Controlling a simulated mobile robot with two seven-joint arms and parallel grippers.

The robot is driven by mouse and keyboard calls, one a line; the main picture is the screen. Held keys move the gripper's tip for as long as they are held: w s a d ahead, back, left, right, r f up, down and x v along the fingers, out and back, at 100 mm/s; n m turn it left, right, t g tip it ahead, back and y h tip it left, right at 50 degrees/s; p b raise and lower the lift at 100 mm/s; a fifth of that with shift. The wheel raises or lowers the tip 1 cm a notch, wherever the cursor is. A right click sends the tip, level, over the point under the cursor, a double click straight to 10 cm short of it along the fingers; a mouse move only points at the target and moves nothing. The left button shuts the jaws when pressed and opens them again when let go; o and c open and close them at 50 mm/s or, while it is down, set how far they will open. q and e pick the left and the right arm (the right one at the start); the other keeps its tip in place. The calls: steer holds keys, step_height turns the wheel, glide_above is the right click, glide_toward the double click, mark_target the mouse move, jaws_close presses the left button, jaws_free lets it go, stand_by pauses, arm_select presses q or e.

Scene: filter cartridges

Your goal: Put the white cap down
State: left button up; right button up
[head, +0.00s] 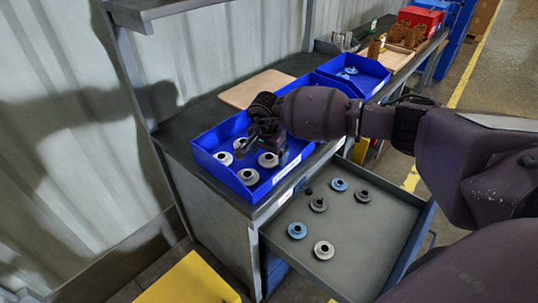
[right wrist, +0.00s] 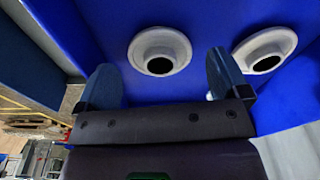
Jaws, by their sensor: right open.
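Several white caps lie in the near blue tray (head: 205,164) on the bench. My right gripper (head: 256,136) is over the tray's back part, pointing down. In the right wrist view its two fingers are apart, with a white cap (right wrist: 160,52) showing beyond the gap and not gripped. A second white cap (right wrist: 265,50) lies to the right, partly behind the right finger. My left gripper is not in view.
An open grey drawer (head: 355,255) below the bench holds blue, grey and white caps and a small dark piece. A second blue tray (head: 375,78) stands farther back. A tan board (head: 258,88) lies behind the near tray. A shelf (head: 155,10) hangs above the bench.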

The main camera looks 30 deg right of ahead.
mark_target(266, 159)
step_height(266, 159, up, 11)
steer(key=a, duration=0.1)
steer(key=shift+s+p, duration=0.35)
steer(key=shift+p, duration=0.1)
steer(key=shift+a, duration=0.1)
